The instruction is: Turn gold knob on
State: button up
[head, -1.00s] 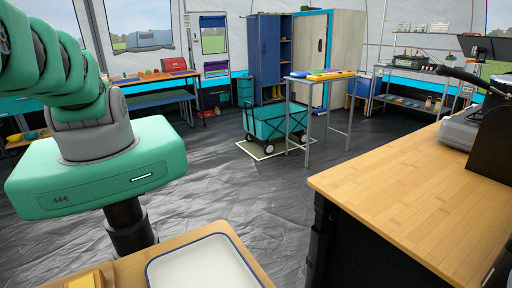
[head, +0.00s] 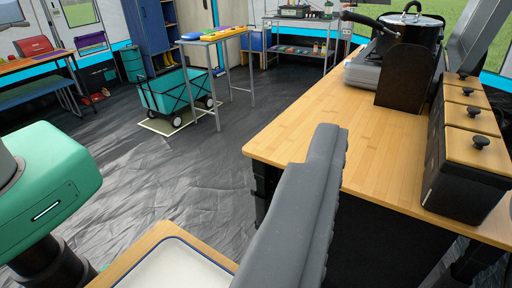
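No gold knob can be made out in the head view. A grey camp stove (head: 368,76) stands toward the back of the wooden counter (head: 335,110), with a steel pot (head: 413,28) on or behind it. A dark upright panel (head: 405,72) hides part of the stove, and no controls show on it. A long grey part, seemingly one finger of my gripper (head: 312,200), rises from the bottom middle in front of the counter's near corner. Its partner is not seen, so I cannot tell whether the gripper is open. It appears to hold nothing.
Black canisters (head: 460,170) with wooden lids and black knobs line the counter's right side. A white tray (head: 180,266) lies at the bottom. A teal wagon (head: 178,92) and a metal table (head: 213,38) stand beyond open dark floor.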

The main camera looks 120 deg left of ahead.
jog(key=shift+s+d, duration=0.2)
jog(key=shift+s, duration=0.75)
